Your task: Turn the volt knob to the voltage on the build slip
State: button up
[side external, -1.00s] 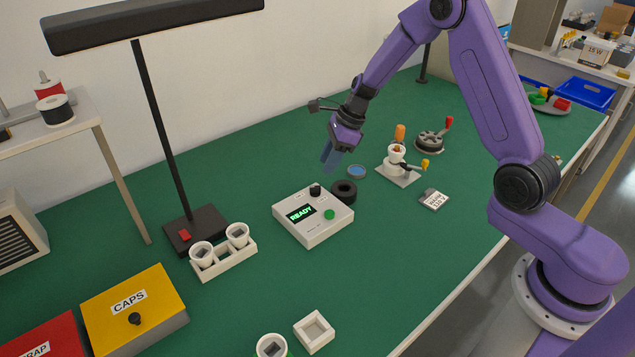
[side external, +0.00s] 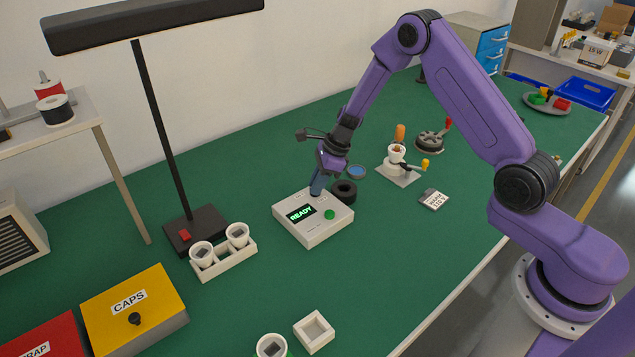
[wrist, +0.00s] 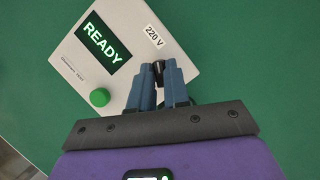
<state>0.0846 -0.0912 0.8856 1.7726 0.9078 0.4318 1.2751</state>
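The white tester (side external: 312,232) has a green READY display (side external: 300,213) and a green button (side external: 329,214). In the wrist view, the black volt knob (wrist: 158,68) stands at the tester's edge beside a "220 V" label (wrist: 154,37). My gripper (wrist: 159,72) points down at the knob, one blue finger on each side. I cannot tell whether the fingers touch it. In the side view, my gripper (side external: 317,190) hides the knob. The build slip (side external: 434,199) lies on the green bench to the right; its small print is hard to read.
A black ring (side external: 345,191) sits close beside the tester's right corner. A white cup holder (side external: 225,262) and lamp base (side external: 196,230) are left.

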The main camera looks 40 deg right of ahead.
grip_shut()
jog(key=shift+n, duration=0.4)
jog(key=n+g, duration=0.1)
jog(key=n, duration=0.1)
jog(key=n+g, duration=0.1)
jog(key=n, duration=0.1)
jog(key=shift+w+d+n+y, duration=0.1)
jog(key=shift+w+n+y, duration=0.05)
jog(key=shift+n+y, duration=0.15)
jog(key=n+g, duration=0.1)
jog(key=n, duration=0.2)
jog(key=n+g, duration=0.1)
jog(key=n, duration=0.2)
jog(key=shift+w+g+h, duration=0.15)
jog(key=shift+g+h, duration=0.15)
jog(key=shift+h, duration=0.1)
jog(key=n, duration=0.3)
jog(key=n+g+h, duration=0.1)
jog(key=n, duration=0.2)
jog(key=shift+w+a+n+g+h, duration=0.15)
jog(key=shift+a+n+g+h, duration=0.05)
jog(key=shift+n+g+h, duration=0.1)
jog(key=n+h, duration=0.1)
jog(key=n, duration=0.2)
jog(key=n+h, duration=0.1)
jog(key=n, duration=0.1)
jog(key=shift+a+n+g, duration=0.1)
jog(key=shift+n+g, duration=0.3)
